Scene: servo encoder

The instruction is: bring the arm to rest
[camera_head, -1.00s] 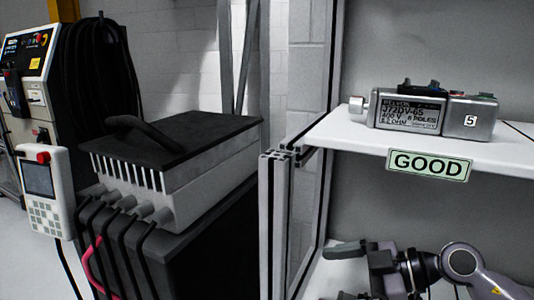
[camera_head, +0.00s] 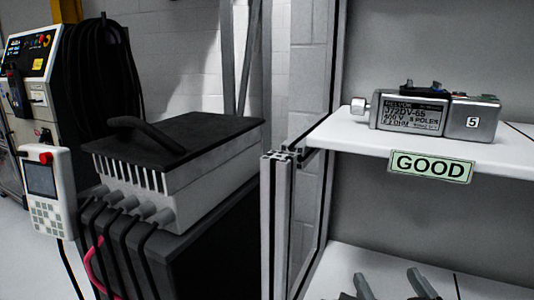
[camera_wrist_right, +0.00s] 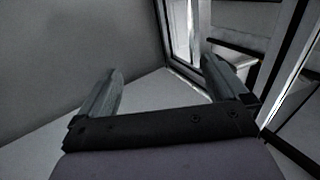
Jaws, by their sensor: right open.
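My right gripper (camera_head: 392,284) shows at the bottom edge of the head view, low in front of the lower shelf. Only its two grey fingers and a bit of dark body show there. In the right wrist view my right gripper (camera_wrist_right: 160,88) has its fingers wide apart with nothing between them. The rest of my right arm is out of the head view. My left gripper is not in view.
A metal servo motor (camera_head: 435,113) lies on the upper shelf (camera_head: 340,136) above a GOOD sign (camera_head: 431,167). The lower shelf (camera_head: 350,262) looks bare. An aluminium post (camera_head: 274,225) stands at the shelf's left. A cabled grey unit (camera_head: 175,175) stands further left.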

